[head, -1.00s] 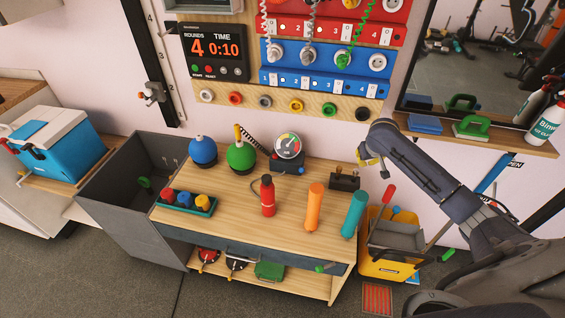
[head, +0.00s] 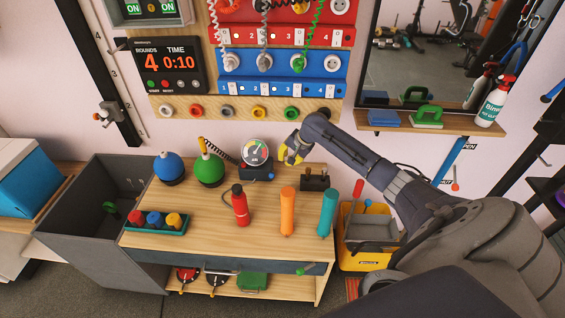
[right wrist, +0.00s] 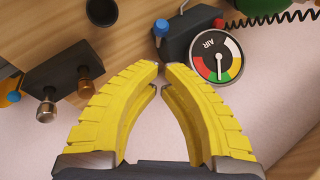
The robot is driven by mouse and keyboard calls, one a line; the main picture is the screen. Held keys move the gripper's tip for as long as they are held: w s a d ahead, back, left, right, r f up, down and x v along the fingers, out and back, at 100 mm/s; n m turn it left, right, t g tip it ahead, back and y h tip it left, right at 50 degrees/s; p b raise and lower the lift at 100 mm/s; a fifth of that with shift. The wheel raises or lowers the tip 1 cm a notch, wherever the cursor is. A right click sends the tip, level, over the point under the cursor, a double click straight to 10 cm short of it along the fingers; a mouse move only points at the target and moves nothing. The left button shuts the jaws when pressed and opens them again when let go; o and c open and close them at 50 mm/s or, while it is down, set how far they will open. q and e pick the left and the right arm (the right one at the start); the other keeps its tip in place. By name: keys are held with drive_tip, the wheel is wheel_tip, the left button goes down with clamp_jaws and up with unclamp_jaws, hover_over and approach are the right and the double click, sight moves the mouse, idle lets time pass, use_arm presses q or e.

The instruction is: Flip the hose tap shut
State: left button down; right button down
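The black valve box (head: 262,173) stands at the back of the wooden bench, with a round air gauge (head: 255,151) above it and a black coiled hose (head: 220,150) running left. The right wrist view shows the box (right wrist: 187,32), a blue knob (right wrist: 161,27) on a short stem at its left, a small red part, and the gauge (right wrist: 216,57). I cannot tell for certain which part is the tap. My right gripper (head: 291,154), with yellow fingers, is just right of the gauge. Its fingertips (right wrist: 161,68) nearly meet, with nothing between them, apart from the box. My left gripper is out of view.
A dark block with metal pegs (head: 314,181) stands right of the gauge. Blue (head: 169,167) and green (head: 208,170) round pumps stand left. A red bottle (head: 240,206), orange (head: 287,212) and teal (head: 327,212) cylinders stand in front. The bench's front middle is clear.

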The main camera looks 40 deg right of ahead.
sight(272, 174)
drive_tip(key=x, duration=0.9)
drive_tip(key=shift+s, duration=0.2)
idle(0.3)
